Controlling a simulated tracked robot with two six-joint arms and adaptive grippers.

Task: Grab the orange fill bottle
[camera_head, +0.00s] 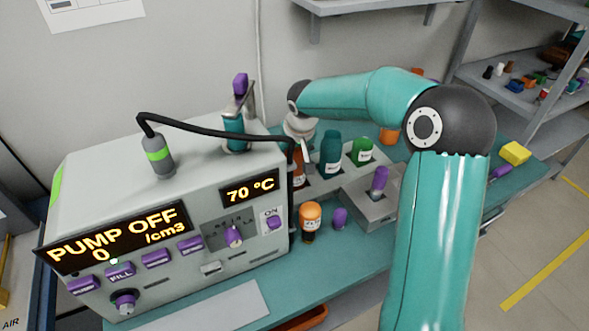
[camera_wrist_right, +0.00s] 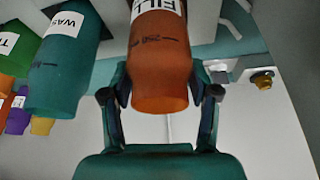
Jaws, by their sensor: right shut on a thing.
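The orange fill bottle (camera_wrist_right: 160,60) shows large in the right wrist view, with a white label reading "FILL" in part. My right gripper (camera_wrist_right: 166,92) is shut on it, one finger on each side. In the head view, only a part of the bottle (camera_head: 298,168) shows beside the machine, below my right gripper (camera_head: 303,148). The machine's edge and black hose partly hide the grasp there. I cannot tell whether the bottle is lifted clear of its holder. My left gripper is not in view.
A teal bottle (camera_head: 331,155) and a green bottle (camera_head: 362,150) stand close to the right. The machine (camera_head: 200,190) with its black hose is close on the left. A small orange-capped bottle (camera_head: 311,217) and purple piece (camera_head: 340,217) stand in front.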

